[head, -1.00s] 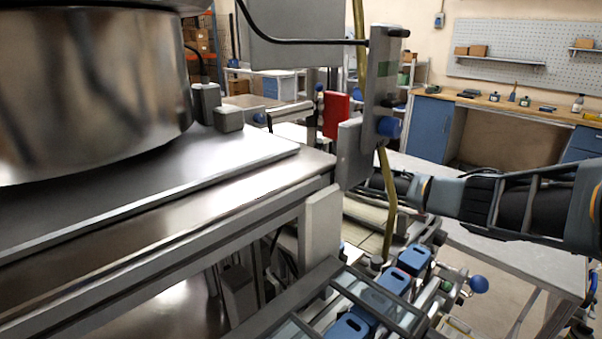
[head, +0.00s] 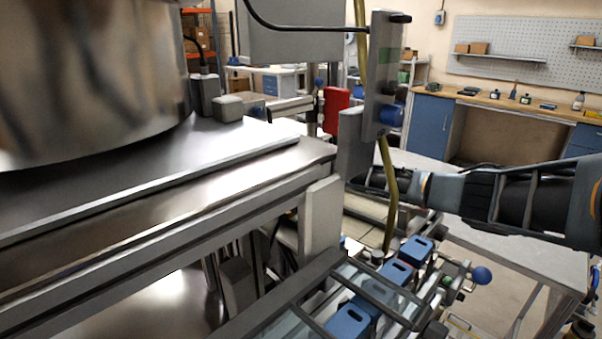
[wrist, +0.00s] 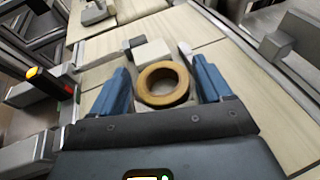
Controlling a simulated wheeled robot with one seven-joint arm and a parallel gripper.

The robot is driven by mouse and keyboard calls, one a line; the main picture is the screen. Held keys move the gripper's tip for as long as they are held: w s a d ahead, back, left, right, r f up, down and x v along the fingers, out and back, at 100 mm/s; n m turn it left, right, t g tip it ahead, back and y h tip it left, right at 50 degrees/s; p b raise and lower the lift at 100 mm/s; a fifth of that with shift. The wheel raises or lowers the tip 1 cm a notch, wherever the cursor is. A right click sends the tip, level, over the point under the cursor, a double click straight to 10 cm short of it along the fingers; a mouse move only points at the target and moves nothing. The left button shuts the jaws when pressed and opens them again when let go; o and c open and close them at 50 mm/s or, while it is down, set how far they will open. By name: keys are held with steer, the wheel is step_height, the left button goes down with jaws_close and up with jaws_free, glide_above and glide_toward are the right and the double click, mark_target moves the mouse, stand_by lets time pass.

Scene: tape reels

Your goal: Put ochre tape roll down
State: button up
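The ochre tape roll (wrist: 148,80) shows in the wrist view as a thick ring with an open centre. A pale block (wrist: 151,52) lies just beyond the roll, and light wood-toned boards are below. I cannot tell whether the roll touches the surface under it. In the head view my arm reaches in from the right, and its end is hidden behind a grey upright post (head: 381,85). The roll cannot be seen there.
In the head view a large metal drum (head: 90,80) on a steel deck fills the left. Several blue blocks (head: 396,272) sit in a rack below my arm. A yellow hose (head: 388,185) hangs by the post. The wrist view shows a black-and-yellow device (wrist: 48,84) at left.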

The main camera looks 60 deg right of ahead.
steer(key=shift+o, duration=1)
steer(key=shift+s+f, duration=0.1)
steer(key=shift+f, duration=0.05)
steer(key=shift+d, duration=0.1)
steer(key=shift+s+r+p, duration=0.1)
steer(key=shift+r+p, duration=0.7)
steer(key=shift+r, duration=0.05)
steer(key=b+v, duration=0.1)
steer(key=v, duration=1)
steer(key=shift+s+a+r, duration=0.1)
steer(key=shift+s+a, duration=0.1)
steer(key=shift+a, duration=0.15)
